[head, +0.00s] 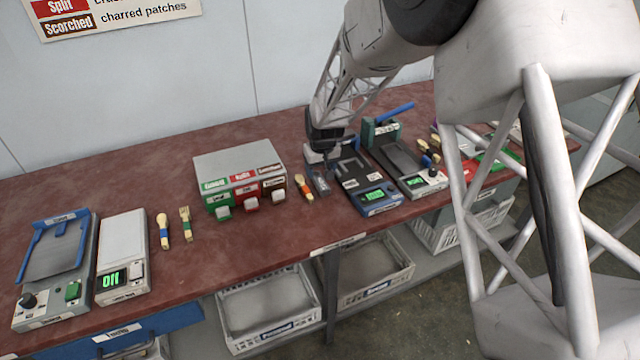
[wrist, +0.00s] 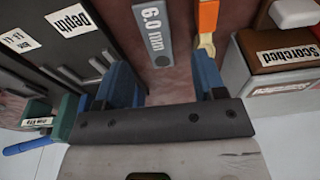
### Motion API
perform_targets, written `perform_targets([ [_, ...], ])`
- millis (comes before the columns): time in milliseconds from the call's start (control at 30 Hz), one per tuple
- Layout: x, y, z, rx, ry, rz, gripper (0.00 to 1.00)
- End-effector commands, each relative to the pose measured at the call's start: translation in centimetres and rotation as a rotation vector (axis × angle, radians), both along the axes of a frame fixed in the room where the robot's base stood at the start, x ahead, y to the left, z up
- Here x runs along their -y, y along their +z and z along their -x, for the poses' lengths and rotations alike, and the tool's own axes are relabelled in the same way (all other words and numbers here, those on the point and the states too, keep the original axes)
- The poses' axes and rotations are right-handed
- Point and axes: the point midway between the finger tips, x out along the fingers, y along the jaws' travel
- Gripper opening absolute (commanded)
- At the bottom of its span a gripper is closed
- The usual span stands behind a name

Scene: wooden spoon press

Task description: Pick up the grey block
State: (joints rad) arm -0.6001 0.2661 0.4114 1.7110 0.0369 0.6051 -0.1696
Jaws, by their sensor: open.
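The grey block (wrist: 152,40) bears a white "6.0 mm" label and lies on the dark red bench top. In the head view the block (head: 321,185) is small, between a spoon with an orange part and the blue-fronted device. My gripper (head: 325,158) is above the bench near the block's far end. In the wrist view my gripper (wrist: 164,78) has its two blue fingers apart with nothing between them. The block is just beyond the fingertips, roughly in line with the gap. Its near end shows a small dark hole.
The "Depth" device (wrist: 85,45) stands close left of the block. A spoon with an orange part (wrist: 207,18) lies close right, then the "Scorched" bin unit (wrist: 283,65). In the head view, two scale-like devices stand at far left, and another device (head: 405,165) stands further right.

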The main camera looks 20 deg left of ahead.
Motion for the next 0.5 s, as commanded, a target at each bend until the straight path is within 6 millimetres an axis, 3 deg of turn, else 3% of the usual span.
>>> perform_targets([
  [500,-0.05,-0.86,-0.12,0.0,0.0,0.0,0.64],
])
